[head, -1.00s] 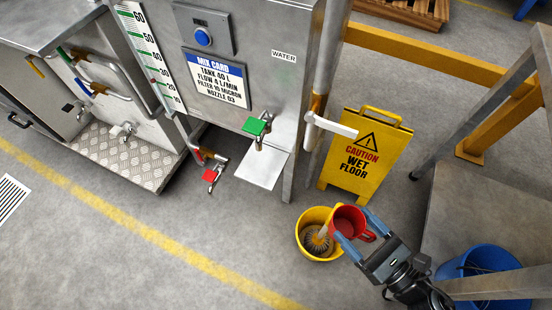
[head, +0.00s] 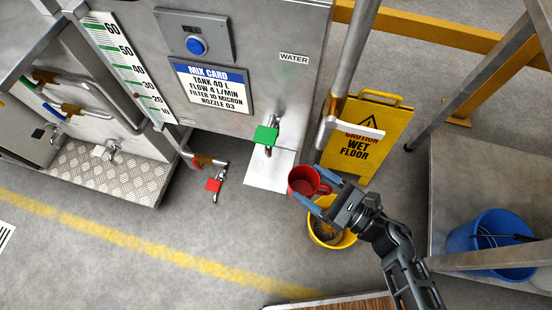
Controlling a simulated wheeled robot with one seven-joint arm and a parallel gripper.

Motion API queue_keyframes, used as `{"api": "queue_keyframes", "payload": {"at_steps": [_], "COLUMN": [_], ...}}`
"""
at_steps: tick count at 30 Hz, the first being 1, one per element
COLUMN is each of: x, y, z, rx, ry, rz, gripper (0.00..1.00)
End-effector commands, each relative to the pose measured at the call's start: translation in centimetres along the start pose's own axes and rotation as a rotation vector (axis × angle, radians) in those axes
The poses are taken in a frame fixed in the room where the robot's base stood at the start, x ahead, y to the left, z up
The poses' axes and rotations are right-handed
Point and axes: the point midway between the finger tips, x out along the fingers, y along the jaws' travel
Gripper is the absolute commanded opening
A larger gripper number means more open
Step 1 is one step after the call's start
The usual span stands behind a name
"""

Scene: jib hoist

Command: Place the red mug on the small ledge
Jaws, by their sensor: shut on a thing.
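The red mug (head: 302,183) is held by my gripper (head: 320,197), whose two blue fingers are shut on it. The mug's open top faces up toward the camera and its handle points right, toward the gripper. The small ledge (head: 268,172) is a flat metal plate under the green-handled tap at the foot of the tank panel. In the picture the mug is just right of the ledge's right edge. I cannot tell its exact height relative to the ledge.
A green-handled tap (head: 265,136) hangs above the ledge. A yellow bucket (head: 331,238) with a brush is below my gripper. A yellow wet-floor sign (head: 370,135) and a metal post (head: 350,60) stand right of the ledge. A red-handled tap (head: 214,184) is to the left.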

Motion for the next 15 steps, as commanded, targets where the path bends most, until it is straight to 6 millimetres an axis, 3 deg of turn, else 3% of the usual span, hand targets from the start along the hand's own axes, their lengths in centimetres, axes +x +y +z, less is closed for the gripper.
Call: {"api": "queue_keyframes", "payload": {"at_steps": [6,15], "x": [4.7,6.8], "y": [0.0,0.0], "z": [0.1,0.0], "rx": [-0.001,0.0], "ry": [-0.001,-0.001], "rz": [0.002,0.001], "gripper": [0.45,0.45]}}
